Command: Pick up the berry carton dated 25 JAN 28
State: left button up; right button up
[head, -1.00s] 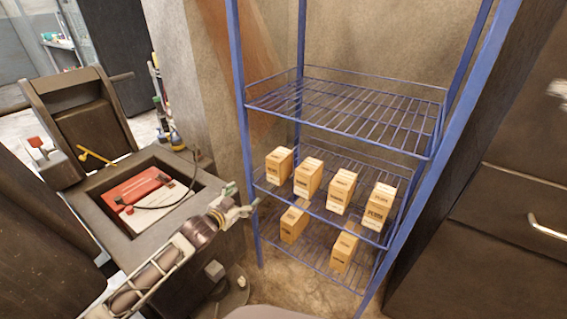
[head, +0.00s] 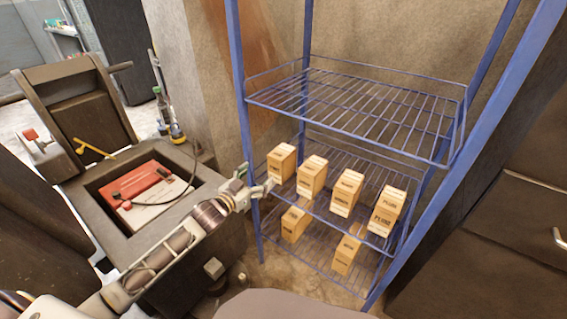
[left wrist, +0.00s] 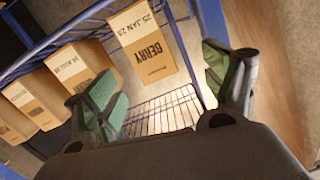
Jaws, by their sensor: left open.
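The berry carton (left wrist: 146,50) dated 25 JAN 28 shows in the left wrist view, tan with a white label band and the word BERRY. It appears to be the leftmost carton (head: 282,162) on the middle shelf in the head view. My left gripper (head: 262,188) is at that shelf's front left, close to this carton. In the left wrist view my left gripper (left wrist: 165,75) is open and empty, its green-padded fingers apart with the berry carton beyond them. My right gripper is not in view.
Several similar cartons stand on the middle shelf, including a neighbour (head: 312,176), and on the lower shelf (head: 318,262). The upper wire shelf (head: 355,105) is empty. A blue post (head: 240,100) stands beside my left gripper. A cart (head: 125,235) is at left.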

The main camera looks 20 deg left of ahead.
pick_arm(q)
jog(key=shift+s+d+r+n+t+h, duration=0.15)
jog(key=shift+d+r+n+h, duration=0.15)
jog(key=shift+r, duration=0.2)
jog(key=shift+s+d+r+n+t+h, duration=0.15)
jog(key=shift+d+r+n+h, duration=0.15)
jog(key=shift+r, duration=0.15)
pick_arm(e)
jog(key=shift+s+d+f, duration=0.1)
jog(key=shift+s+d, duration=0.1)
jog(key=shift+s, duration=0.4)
pick_arm(q)
jog(key=shift+w, duration=0.1)
jog(key=shift+w, duration=0.2)
